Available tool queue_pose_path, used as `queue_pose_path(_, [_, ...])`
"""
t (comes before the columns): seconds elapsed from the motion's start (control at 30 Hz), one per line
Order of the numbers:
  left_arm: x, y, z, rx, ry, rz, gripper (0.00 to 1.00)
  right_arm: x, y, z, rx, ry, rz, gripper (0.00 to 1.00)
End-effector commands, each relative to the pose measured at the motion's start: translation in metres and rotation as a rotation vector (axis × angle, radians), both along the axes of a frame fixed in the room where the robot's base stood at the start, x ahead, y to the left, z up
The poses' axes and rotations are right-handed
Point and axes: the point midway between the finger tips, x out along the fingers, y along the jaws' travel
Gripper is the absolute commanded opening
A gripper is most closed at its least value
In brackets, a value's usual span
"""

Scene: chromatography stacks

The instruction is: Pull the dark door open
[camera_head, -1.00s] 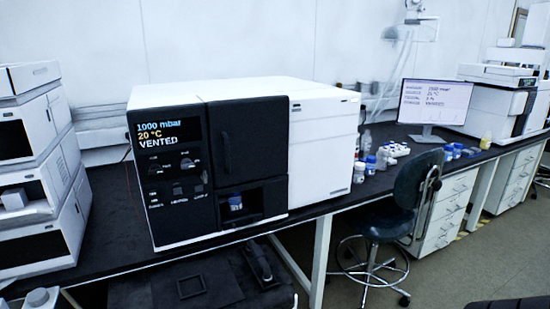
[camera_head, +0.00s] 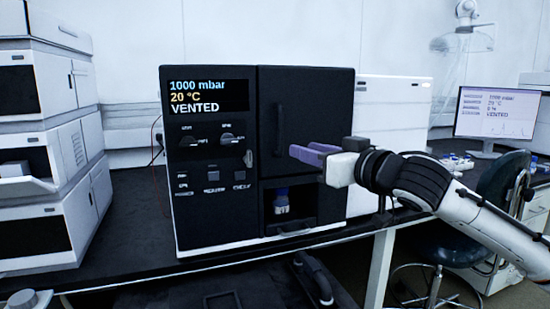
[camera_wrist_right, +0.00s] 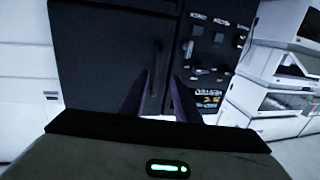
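The dark door (camera_head: 318,105) is shut on the front of the black-and-white instrument. Its vertical bar handle (camera_head: 279,130) is near the door's left edge. My right gripper (camera_head: 304,150), with purple fingers, comes in from the right, in front of the door's lower part, its tips just right of the handle in the picture. In the right wrist view, which looks upside down, the fingers (camera_wrist_right: 159,77) are apart and the handle (camera_wrist_right: 154,65) shows near and between their tips. Nothing is gripped, and contact cannot be told. My left gripper is not in view.
A display panel (camera_head: 208,96) reading "VENTED" is left of the door. Below the door is an open bay with a blue-capped bottle (camera_head: 281,203). A stacked white unit (camera_head: 90,150) stands at left, with bare dark bench (camera_head: 128,220) between. A chair (camera_head: 503,180) is at right.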

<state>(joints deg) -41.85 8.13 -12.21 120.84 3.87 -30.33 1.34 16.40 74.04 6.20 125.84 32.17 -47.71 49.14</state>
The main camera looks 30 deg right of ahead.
Motion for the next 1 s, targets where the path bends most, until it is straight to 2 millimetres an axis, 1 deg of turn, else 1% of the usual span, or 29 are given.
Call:
queue_pose_path(0.03, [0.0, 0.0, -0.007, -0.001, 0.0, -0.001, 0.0, -0.004, -0.001, 0.008, -0.005, -0.02, -0.006, 0.29])
queue_pose_path(0.1, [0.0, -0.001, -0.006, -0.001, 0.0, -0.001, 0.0, -0.007, -0.001, 0.018, 0.001, -0.031, -0.01, 0.29])
queue_pose_path(0.27, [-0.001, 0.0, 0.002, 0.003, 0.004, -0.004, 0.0, 0.001, -0.003, 0.025, 0.007, -0.035, -0.013, 0.29])
queue_pose_path(0.43, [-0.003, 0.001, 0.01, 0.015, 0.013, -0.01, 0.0, 0.021, -0.002, 0.027, 0.006, -0.035, -0.01, 0.29])
queue_pose_path(0.7, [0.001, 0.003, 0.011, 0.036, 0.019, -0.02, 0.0, 0.068, -0.004, 0.024, 0.006, -0.034, -0.011, 0.29])
queue_pose_path(0.8, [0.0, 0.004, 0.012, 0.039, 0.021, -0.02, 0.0, 0.081, -0.005, 0.022, 0.004, -0.034, -0.011, 0.29])
queue_pose_path(0.9, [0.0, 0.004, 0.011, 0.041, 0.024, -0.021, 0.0, 0.09, -0.006, 0.021, 0.003, -0.033, -0.012, 0.29])
queue_pose_path(1.0, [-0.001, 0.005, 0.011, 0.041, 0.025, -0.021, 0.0, 0.094, -0.005, 0.021, 0.0, -0.033, -0.011, 0.29])
